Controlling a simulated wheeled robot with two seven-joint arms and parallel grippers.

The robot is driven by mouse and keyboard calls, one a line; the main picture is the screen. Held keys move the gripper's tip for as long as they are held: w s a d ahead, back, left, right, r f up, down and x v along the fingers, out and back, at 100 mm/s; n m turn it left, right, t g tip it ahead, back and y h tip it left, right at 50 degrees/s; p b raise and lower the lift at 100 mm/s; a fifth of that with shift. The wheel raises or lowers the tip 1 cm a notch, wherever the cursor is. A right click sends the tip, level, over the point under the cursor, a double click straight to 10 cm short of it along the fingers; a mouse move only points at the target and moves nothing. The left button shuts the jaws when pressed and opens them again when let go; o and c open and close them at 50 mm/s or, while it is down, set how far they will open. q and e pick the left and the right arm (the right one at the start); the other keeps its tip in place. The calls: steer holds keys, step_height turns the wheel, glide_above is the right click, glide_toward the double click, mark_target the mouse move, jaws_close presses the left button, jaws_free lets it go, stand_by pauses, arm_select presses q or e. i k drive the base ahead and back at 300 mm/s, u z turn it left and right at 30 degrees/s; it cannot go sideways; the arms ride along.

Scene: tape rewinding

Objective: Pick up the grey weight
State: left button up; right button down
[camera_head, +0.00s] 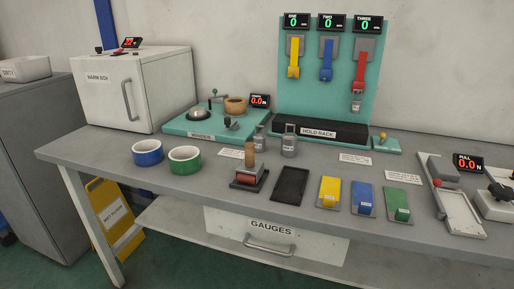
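Two grey metal weights with loop handles on top stand upright side by side on the bench, in front of the hold rack. The nearer, larger-looking grey weight (289,142) is on the right. The other grey weight (259,138) is just left of it, beside the winder board. A smaller grey weight-like piece (356,102) hangs at the end of the red strap under display three. Neither of my grippers shows in the view.
The hold rack (369,80) stands behind the weights. The winder board (183,126) is to their left.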

mark_target(259, 140)
steer(key=u, duration=0.35)
steer(key=i, duration=0.85)
steer(key=z, duration=0.35)
